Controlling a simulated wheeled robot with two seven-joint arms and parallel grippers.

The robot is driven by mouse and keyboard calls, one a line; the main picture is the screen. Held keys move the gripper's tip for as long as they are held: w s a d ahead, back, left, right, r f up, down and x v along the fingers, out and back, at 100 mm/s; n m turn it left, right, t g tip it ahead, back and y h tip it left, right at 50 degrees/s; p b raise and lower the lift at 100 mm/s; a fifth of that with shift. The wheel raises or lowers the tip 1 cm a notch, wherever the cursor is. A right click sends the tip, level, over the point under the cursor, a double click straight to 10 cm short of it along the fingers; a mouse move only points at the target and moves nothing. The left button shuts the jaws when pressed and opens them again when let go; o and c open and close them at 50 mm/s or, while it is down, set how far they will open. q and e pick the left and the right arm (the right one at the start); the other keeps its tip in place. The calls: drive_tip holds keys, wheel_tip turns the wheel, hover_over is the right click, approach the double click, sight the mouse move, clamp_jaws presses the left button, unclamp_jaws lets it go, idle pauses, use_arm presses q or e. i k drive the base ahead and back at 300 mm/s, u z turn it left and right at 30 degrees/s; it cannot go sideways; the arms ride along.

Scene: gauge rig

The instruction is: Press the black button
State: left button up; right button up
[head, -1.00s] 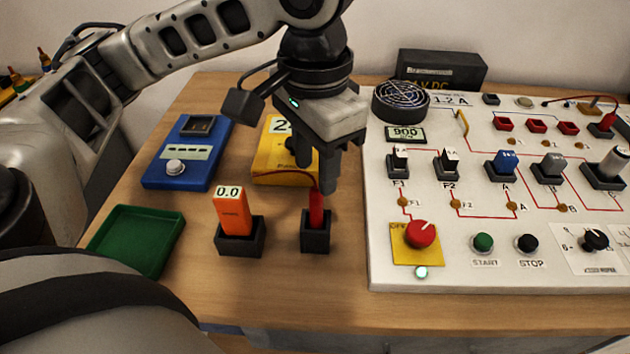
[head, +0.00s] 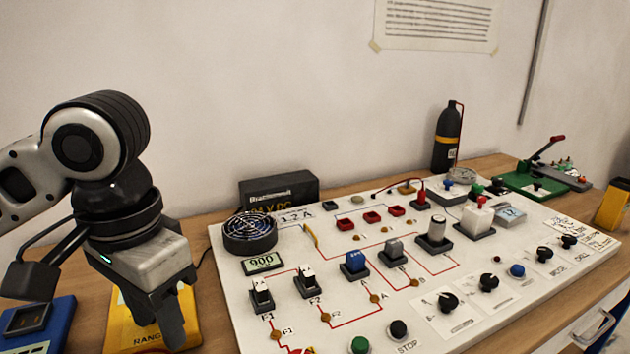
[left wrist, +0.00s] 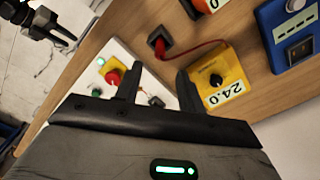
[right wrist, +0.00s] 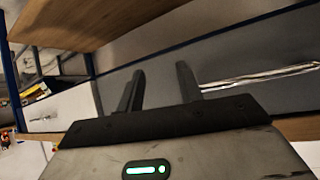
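The black button (head: 398,329) stands on the white panel (head: 232,290) above the word STOP, near the lower edge of the head view. The green button (head: 360,345) is just left of it. My left gripper (head: 167,335) is left of the panel, pointing down in front of the yellow meter, well apart from the black button. In the left wrist view its fingers (left wrist: 158,82) are spread with nothing between them. My right gripper (right wrist: 160,82) is open and empty in the right wrist view, facing a grey surface with a metal handle; the head view does not show it.
The panel carries several switches and black knobs (head: 447,301), with a fan (head: 250,233) at its back left. The yellow meter (left wrist: 226,75) and red probe (left wrist: 158,42) show in the left wrist view. A black bottle (head: 446,138) stands behind the panel.

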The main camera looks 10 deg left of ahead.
sight(399, 329)
drive_tip(key=k, duration=1)
